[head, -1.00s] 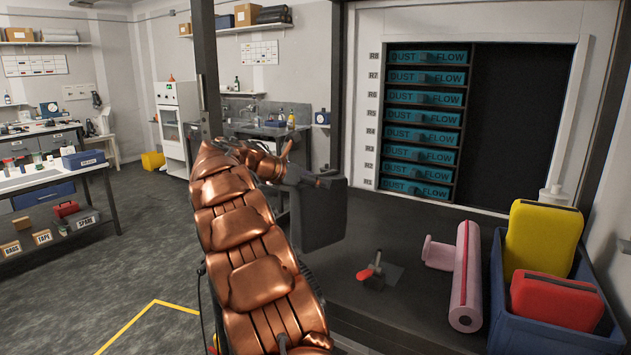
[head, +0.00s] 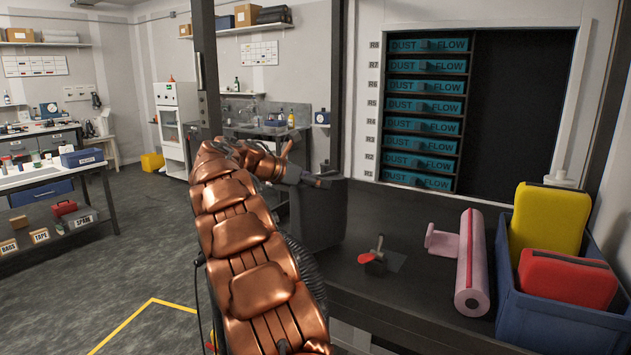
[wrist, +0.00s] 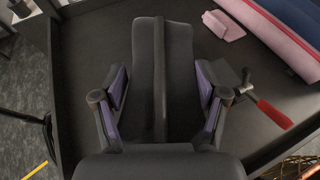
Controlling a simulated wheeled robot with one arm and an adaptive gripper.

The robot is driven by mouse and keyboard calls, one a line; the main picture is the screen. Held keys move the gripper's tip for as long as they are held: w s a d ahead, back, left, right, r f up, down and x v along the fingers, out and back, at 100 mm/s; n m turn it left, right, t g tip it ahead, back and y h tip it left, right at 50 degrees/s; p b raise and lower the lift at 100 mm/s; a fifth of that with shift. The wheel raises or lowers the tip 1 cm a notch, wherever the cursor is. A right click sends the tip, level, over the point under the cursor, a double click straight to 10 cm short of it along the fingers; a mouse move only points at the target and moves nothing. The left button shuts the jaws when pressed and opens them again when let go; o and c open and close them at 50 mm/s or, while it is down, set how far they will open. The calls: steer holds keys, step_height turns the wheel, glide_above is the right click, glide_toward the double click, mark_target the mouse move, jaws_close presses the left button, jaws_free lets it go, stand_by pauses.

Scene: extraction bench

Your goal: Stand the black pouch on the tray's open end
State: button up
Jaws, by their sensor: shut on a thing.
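The black pouch (head: 322,218) hangs upright from my gripper (head: 322,179), above or at the left side of the dark bench; I cannot tell whether it touches. In the wrist view the pouch (wrist: 180,45) lies between the two purple-padded fingers of my gripper (wrist: 161,86), which are shut on it. The blue tray (head: 548,328) is at the right of the bench, well apart from the pouch. A yellow pouch (head: 546,218) and a red pouch (head: 567,278) stand in it.
A pink roll (head: 472,265) and a small pink piece (head: 441,242) lie left of the tray. A red-handled clamp (head: 372,257) stands on the bench nearer the pouch. Behind is a rack of teal cartridges (head: 422,125). A dark post (head: 207,70) rises left.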

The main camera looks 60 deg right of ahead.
steer(key=shift+f, duration=0.5)
stand_by(0.4)
steer(key=o, duration=1.9)
steer(key=shift+c, duration=0.2)
steer(key=v, duration=1.2)
